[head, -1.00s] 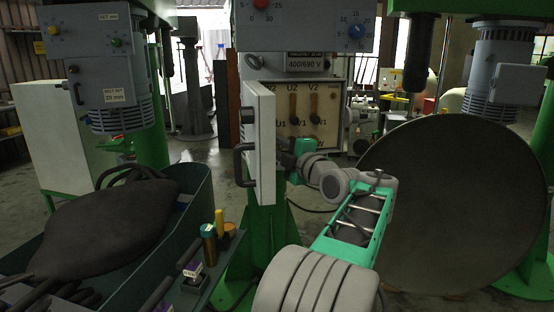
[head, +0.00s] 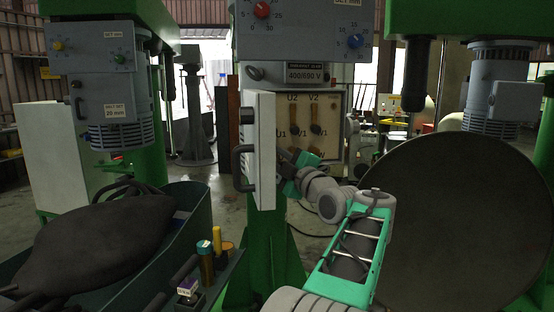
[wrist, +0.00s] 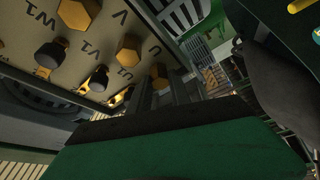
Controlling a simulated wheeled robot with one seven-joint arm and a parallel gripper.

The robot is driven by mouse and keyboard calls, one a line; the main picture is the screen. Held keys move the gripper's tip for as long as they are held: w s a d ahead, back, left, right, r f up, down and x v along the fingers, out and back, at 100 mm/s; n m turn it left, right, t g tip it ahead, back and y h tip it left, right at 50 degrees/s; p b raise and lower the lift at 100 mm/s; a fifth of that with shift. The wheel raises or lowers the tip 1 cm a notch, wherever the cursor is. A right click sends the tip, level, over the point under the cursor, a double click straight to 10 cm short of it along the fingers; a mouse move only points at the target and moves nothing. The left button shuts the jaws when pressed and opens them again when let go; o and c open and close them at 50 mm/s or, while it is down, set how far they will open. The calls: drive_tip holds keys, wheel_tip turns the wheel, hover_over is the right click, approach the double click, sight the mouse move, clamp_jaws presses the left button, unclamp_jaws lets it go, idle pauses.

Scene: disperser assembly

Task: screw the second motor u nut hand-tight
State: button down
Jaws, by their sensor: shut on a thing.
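The open terminal box (head: 334,101) has a cream board marked U1, V1, U2 and V2, with brass studs and links. In the wrist view, the board (wrist: 65,75) carries brass hex heads, some with dark caps. My gripper (wrist: 163,92) is shut at a brass hex nut (wrist: 158,72) beside a U mark, near the board's edge. Its fingers cover part of the nut, so how far it is seated cannot be told. In the head view my gripper (head: 288,172) reaches the lower part of the box, and the open door partly hides the fingertips.
The grey door (head: 262,150) with black handles stands open just left of my gripper. A large dark disc (head: 455,225) fills the right. A green bin (head: 190,225) with a dark sack (head: 85,240) is at left.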

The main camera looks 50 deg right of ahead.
drive_tip(key=c, duration=1.2)
unclamp_jaws()
drive_tip(key=b+v, duration=0.1)
drive_tip(key=v, duration=0.6)
drive_tip(key=shift+s+a, duration=0.15)
drive_tip(key=shift+s, duration=0.25)
